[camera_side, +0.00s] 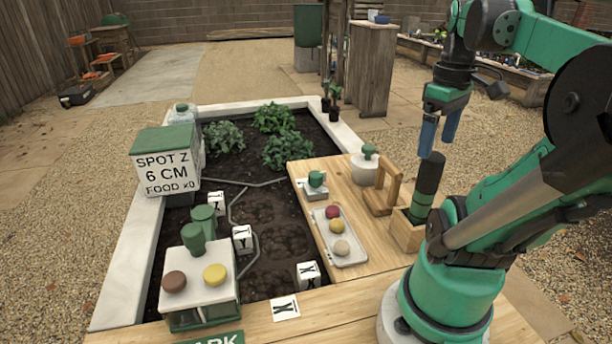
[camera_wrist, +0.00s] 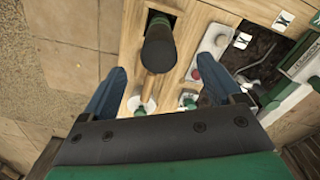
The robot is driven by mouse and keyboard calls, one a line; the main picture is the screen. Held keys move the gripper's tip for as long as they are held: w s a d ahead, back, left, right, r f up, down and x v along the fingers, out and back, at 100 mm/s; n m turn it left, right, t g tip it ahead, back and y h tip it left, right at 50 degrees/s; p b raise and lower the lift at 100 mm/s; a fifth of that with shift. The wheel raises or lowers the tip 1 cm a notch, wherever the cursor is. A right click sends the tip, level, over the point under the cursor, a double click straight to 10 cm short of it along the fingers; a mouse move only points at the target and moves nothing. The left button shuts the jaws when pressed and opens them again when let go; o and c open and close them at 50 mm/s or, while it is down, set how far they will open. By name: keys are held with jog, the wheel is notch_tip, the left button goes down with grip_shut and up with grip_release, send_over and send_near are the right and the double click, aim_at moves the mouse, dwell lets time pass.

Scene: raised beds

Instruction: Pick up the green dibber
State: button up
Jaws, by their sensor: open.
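The green dibber (camera_side: 427,188) stands upright in a small wooden holder (camera_side: 407,231) on the wooden board, beside my arm's base. It has a dark top and a green lower part. My gripper (camera_side: 436,148) is open and empty, with its blue fingers pointing down just above the dibber's dark top. In the wrist view the dark top of the dibber (camera_wrist: 158,47) lies ahead of the gap between the two blue fingers of my gripper (camera_wrist: 165,82). The fingers appear apart from it. The dibber's lower end is hidden in the holder.
A wooden handled piece (camera_side: 385,191) and a white pot with a green knob (camera_side: 365,166) stand close beside the holder. A tray (camera_side: 350,258) holds three coloured balls.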

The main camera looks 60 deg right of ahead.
aim_at(434, 155)
jog(key=shift+f, duration=2.75)
grip_shut()
